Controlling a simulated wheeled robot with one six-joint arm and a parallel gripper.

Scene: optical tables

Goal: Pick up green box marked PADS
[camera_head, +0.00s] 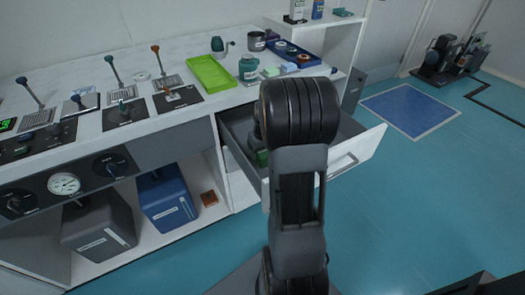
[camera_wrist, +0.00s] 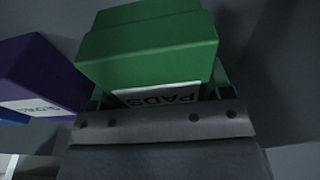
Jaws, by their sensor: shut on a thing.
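The green box marked PADS (camera_wrist: 150,55) fills the upper middle of the wrist view, with its white label upside down. My gripper (camera_wrist: 165,118) is shut on it at the lower edge of that view. In the head view only a small part of the green box (camera_head: 262,157) shows, inside the open drawer (camera_head: 348,160), with my arm covering most of it. My gripper is largely hidden there behind my arm.
A purple box (camera_wrist: 42,75) with a white label lies close left of the green box, and a blue thing shows at the left edge. The drawer walls surround them.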

